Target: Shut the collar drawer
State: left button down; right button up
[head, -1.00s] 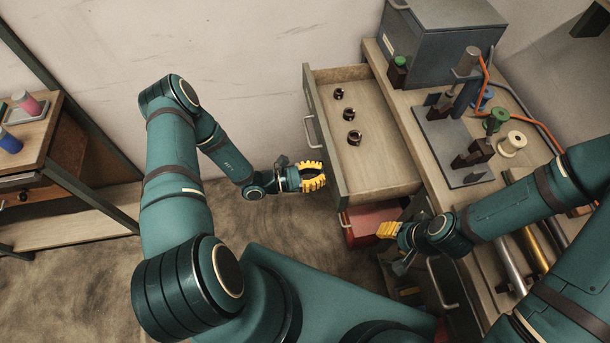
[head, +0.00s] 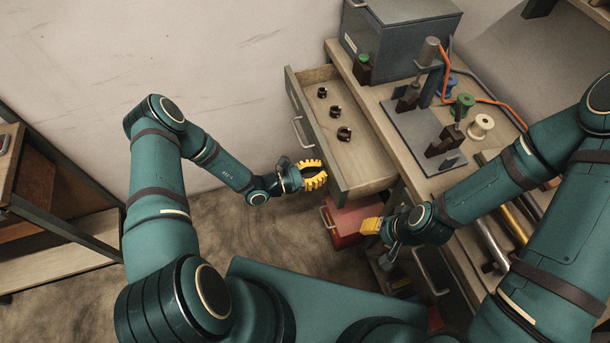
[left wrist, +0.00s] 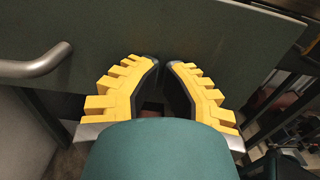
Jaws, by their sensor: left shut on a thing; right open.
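The collar drawer (head: 345,183) stands partly open from the bench, with three dark collars (head: 343,133) lying inside. Its green front (head: 312,122) carries a pale bar handle (head: 297,130). My left gripper (head: 318,175) is at the lower end of the front, clear of the handle. In the left wrist view, its yellow fingers (left wrist: 160,75) are drawn together close against the green front (left wrist: 200,40), with a narrow gap at the tips. What they close on cannot be made out.
A red drawer (head: 345,222) juts out below the collar drawer, near my right gripper. The bench top holds a grey winding fixture (head: 425,130), spools (head: 481,127) and a grey box (head: 405,35). Another bench (head: 50,215) stands at left. The floor between is clear.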

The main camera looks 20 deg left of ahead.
aim_at(368, 163)
pick_arm(q)
jog(key=b+x, duration=0.1)
jog(key=x, duration=1.4)
jog(key=shift+w+d+b, duration=0.3)
jog(key=shift+w+d, duration=0.05)
jog(key=shift+d, duration=0.1)
jog(key=shift+d+r, duration=0.1)
pick_arm(e)
jog(key=shift+w+f, duration=0.15)
jog(key=shift+f, duration=0.7)
